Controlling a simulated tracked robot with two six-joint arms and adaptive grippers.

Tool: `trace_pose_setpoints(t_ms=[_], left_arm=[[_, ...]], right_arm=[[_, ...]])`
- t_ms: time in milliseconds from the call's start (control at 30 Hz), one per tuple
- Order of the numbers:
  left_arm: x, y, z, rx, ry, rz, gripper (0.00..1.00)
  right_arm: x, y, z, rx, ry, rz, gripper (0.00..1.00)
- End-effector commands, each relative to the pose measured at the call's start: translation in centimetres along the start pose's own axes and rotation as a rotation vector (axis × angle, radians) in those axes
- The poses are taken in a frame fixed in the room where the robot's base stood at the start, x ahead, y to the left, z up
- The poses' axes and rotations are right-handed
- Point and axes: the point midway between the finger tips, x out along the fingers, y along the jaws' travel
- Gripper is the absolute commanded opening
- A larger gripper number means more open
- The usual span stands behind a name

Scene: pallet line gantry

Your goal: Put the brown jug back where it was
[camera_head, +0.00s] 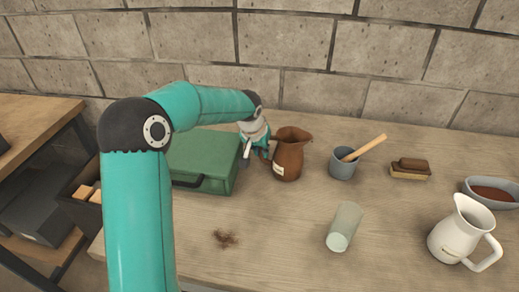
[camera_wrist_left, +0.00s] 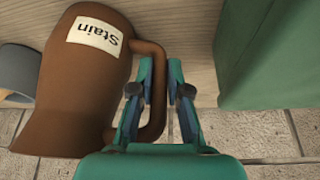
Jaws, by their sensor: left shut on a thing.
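The brown jug (camera_head: 289,160) stands upright near the back of the bench, just right of the green case. In the left wrist view the jug (camera_wrist_left: 85,75) shows its "Stain" label, and its handle (camera_wrist_left: 159,110) lies between the fingers. My left gripper (camera_head: 262,152) reaches in from the left and is shut on the jug's handle; its fingers (camera_wrist_left: 161,80) also show in the left wrist view. I cannot tell whether the jug's base touches the bench. My right gripper is not in view.
The green case (camera_head: 205,155) is close on the left. A grey cup (camera_head: 343,167) with a wooden-handled tool, a brush (camera_head: 410,168), a grey bowl (camera_head: 490,190), a white jug (camera_head: 458,232) and a tipped glass (camera_head: 344,227) are to the right. A brown spill (camera_head: 225,238) marks the front.

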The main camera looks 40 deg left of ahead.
Motion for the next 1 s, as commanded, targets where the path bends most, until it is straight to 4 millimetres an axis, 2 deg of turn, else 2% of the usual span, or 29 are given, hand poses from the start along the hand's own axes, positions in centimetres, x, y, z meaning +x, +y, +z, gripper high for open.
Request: trace_pose_setpoints(t_ms=[33,67,200,500,667,767,1000], left_arm=[[0.2,0.0,0.0,-0.001,0.003,0.0,0.0],[0.1,0.0,0.0,0.0,0.0,0.0,0.21],[0.1,0.0,0.0,0.0,0.0,0.0,0.41],[0.0,0.0,0.0,0.0,0.0,0.0,0.41],[-1.0,-0.1,-0.1,-0.001,0.002,-0.001,0.41],[-2.5,-0.1,-0.1,-0.001,0.005,-0.001,0.41],[-7.4,-0.1,-0.1,0.0,0.006,0.0,0.41]], right_arm=[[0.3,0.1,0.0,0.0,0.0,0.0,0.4],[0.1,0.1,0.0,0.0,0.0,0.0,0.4],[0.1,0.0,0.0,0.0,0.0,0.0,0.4],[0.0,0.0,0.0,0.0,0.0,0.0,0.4],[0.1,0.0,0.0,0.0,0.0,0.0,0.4],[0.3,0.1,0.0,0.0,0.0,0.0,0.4],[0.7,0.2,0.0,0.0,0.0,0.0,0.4]])
